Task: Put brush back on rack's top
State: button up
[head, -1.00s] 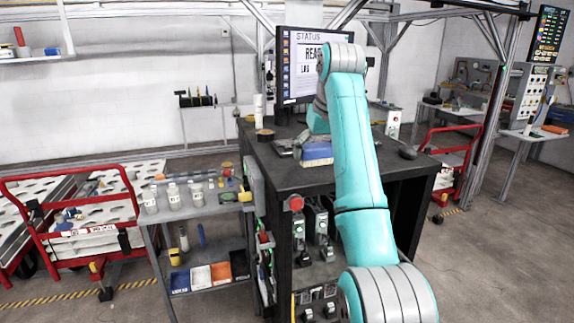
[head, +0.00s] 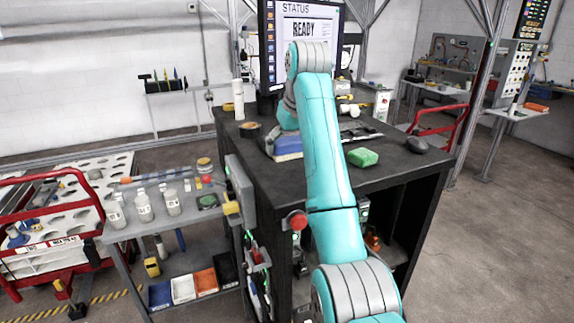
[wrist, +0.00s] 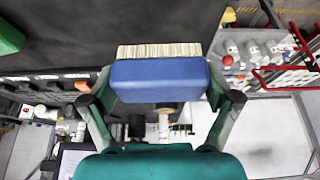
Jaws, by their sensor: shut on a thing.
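The brush (wrist: 158,80) has a blue block body and pale bristles pointing up in the wrist view. My gripper (wrist: 160,86) is shut on it, with one finger at each end of the blue body. In the head view the brush (head: 288,147) shows left of my arm, over the black bench top; whether it touches the bench I cannot tell. My fingers are mostly hidden there. A grey rack (head: 150,231) stands left of the bench. Its top holds several bottles (head: 143,206) and small items; its lower shelf holds coloured bins.
The black bench (head: 408,163) carries a green block (head: 363,157), a tape roll (head: 249,129), a white bottle (head: 238,100) and a monitor (head: 300,40). A red button (head: 296,219) sticks out at its front corner. A red-railed cart (head: 50,225) stands far left.

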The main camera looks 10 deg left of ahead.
aim_at(289, 177)
jog(key=shift+f, duration=2.75)
jog(key=shift+f, duration=0.15)
jog(key=o, duration=0.8)
jog(key=shift+c, duration=0.2)
